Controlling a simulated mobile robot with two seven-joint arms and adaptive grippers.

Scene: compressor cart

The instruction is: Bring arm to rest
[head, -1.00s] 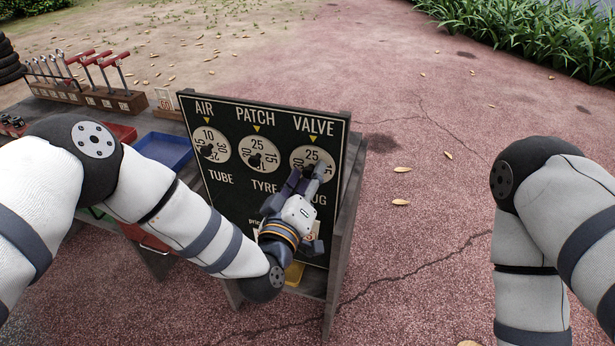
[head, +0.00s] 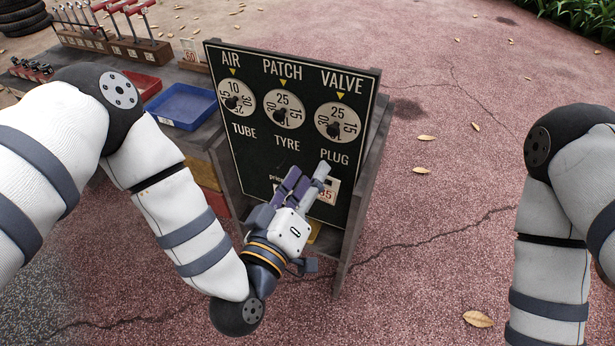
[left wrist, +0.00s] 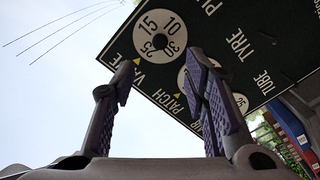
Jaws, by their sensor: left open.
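My left gripper (head: 308,178) is open and empty in front of the lower part of the black sign board (head: 222,75). In the head view it overlaps the area below the PLUG label, apart from the dials. The board carries three round dials: the AIR dial (head: 235,98), the PATCH dial (head: 284,110) and the VALVE dial (head: 338,121). The AIR dial has 10 near its top; the PATCH and VALVE dials have 25 there. In the left wrist view the two fingers (left wrist: 165,95) are spread, with the board (left wrist: 262,62) beyond them. My right gripper is out of the picture.
A blue tray (head: 181,106) and a red tray (head: 143,84) lie on the bench left of the board. Racks of red-handled tools (head: 138,50) stand behind them. A wooden side panel (head: 368,185) edges the stand. Open paving (head: 450,150) lies to the right.

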